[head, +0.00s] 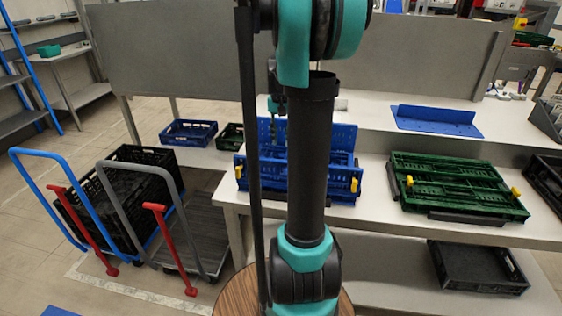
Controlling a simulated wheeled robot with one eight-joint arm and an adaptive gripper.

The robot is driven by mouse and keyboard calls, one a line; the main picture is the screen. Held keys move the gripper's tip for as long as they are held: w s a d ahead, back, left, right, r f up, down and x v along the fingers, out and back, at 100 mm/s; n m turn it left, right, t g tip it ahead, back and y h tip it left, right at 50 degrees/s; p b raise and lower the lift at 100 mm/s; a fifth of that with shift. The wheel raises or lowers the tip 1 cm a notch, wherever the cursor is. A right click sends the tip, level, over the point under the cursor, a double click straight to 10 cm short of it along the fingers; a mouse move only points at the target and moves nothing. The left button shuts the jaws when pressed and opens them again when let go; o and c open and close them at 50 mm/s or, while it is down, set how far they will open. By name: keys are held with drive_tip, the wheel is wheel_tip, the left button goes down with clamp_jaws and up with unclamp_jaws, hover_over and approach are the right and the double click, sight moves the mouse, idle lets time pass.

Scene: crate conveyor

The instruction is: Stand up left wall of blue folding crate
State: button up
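The blue folding crate (341,190) sits on the white table near the middle of the head view. Its tall far wall (343,136) stands upright, and a lower near side with yellow latches faces me. My arm and a dark vertical bar cover the crate's middle. I cannot make out the left wall clearly or tell its angle. A teal and dark part of my arm's end, with my gripper (274,128), shows beside the bar, in front of the crate's far wall. The fingers are small and mostly hidden, so their opening and any contact cannot be told.
A green folded crate (460,190) with yellow latches lies to the right on the table (375,222). A blue flat piece (436,121) lies on the surface behind. Carts with black crates (135,195) stand at left. Small blue (188,133) and green crates are further back.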

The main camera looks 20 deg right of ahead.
wheel_tip(320, 180, down, 10)
drive_tip(key=shift+f, duration=0.15)
drive_tip(key=shift+c, duration=0.3)
clamp_jaws()
